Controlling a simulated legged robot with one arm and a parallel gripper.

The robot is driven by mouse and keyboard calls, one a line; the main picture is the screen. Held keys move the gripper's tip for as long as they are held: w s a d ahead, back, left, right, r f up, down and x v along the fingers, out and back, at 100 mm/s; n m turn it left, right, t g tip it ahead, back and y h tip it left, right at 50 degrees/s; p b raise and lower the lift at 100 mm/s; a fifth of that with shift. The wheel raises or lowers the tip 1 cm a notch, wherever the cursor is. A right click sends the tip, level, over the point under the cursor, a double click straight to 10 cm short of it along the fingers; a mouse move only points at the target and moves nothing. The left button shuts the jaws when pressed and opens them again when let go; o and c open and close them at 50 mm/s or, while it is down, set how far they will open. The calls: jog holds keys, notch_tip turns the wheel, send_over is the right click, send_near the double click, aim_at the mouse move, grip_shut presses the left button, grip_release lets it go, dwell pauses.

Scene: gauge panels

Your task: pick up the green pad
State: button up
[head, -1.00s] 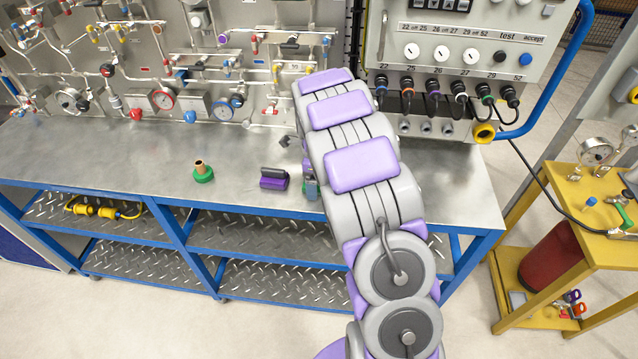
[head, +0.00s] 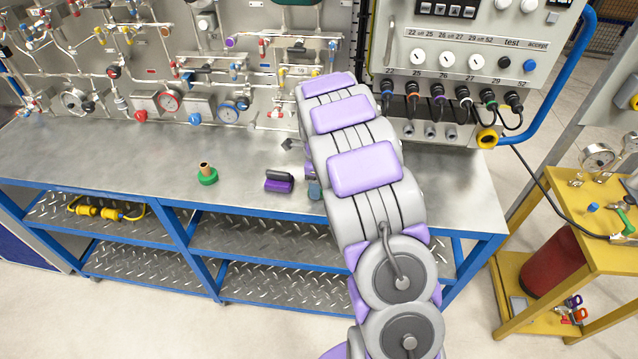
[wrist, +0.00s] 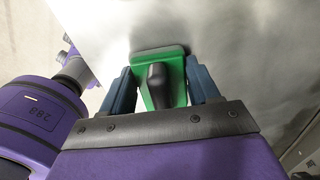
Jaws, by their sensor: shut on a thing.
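In the wrist view the green pad (wrist: 174,76) with its dark rounded handle sits between the two blue fingers of my gripper (wrist: 158,72). The gripper is shut on the pad, with one finger at each side. In the head view my arm hides most of the gripper, and only a bluish finger (head: 315,190) shows beside the arm near the bench's front edge. The green pad cannot be made out there. Whether the pad touches the bench top is unclear.
A purple pad with a dark handle (head: 279,181) lies just left of the gripper on the metal bench (head: 110,165). A green-based brass fitting (head: 207,176) stands farther left. Pipes and gauges line the back. A yellow stand (head: 585,245) is at right.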

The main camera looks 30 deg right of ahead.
notch_tip(320, 180, up, 4)
jog(key=shift+w+d+f+p, duration=0.1)
jog(key=shift+d+p, duration=0.05)
jog(key=shift+p, duration=0.4)
jog(key=s+a+r+p, duration=0.1)
jog(key=s+a+p, duration=0.1)
jog(key=s+a, duration=0.9)
jog(key=shift+s+a, duration=0.2)
jog(key=shift+s, duration=0.05)
jog(key=o, duration=0.5)
jog(key=c, duration=0.4)
